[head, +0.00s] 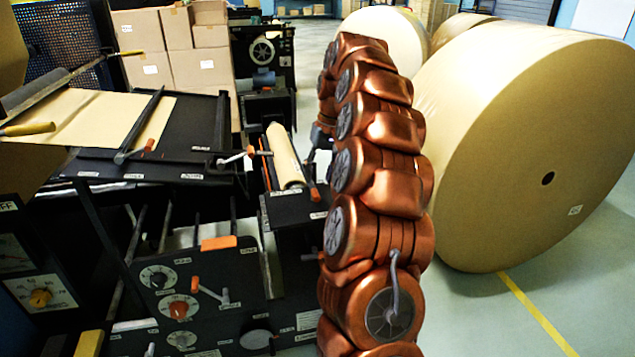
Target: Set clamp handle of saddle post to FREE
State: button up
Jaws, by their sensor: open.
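I cannot read which part is the saddle post, and its clamp handle is not clearly identifiable. My copper arm rises through the middle and bends over at the top. My gripper is not visible; the arm's far end is hidden behind its nearer links.
The dark machine table (195,150) carries a brown paper sheet (100,118). A narrow paper roll (284,156) lies right of it. A huge kraft roll (500,150) stands on the right. Cardboard boxes (165,45) are stacked behind. Floor is clear at lower right, with a yellow line (538,315).

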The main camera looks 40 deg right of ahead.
jog(key=r, duration=0.3)
jog(key=shift+s+d+r, duration=0.1)
jog(key=shift+d+r, duration=0.1)
jog(key=shift+d, duration=0.15)
dwell(0.4)
jog(key=s+a+r+n+p, duration=0.1)
jog(key=s+a, duration=0.2)
jog(key=a, duration=0.4)
jog(key=s+a+r+n+g+p, duration=0.1)
jog(key=s+a, duration=0.3)
jog(key=a, duration=0.2)
jog(key=s+a+r+n+p, duration=0.1)
jog(key=s+a, duration=0.2)
jog(key=a, duration=0.4)
jog(key=s+a+f+h+p, duration=0.1)
jog(key=s+a+f+p, duration=0.1)
jog(key=s, duration=1)
jog(key=s+a+f+n+g+h+p, duration=0.1)
jog(key=s+a+f, duration=0.4)
jog(key=s, duration=0.8)
jog(key=shift+a+f+g+p, duration=0.15)
jog(key=shift+a+g+p, duration=0.15)
jog(key=shift+p, duration=0.05)
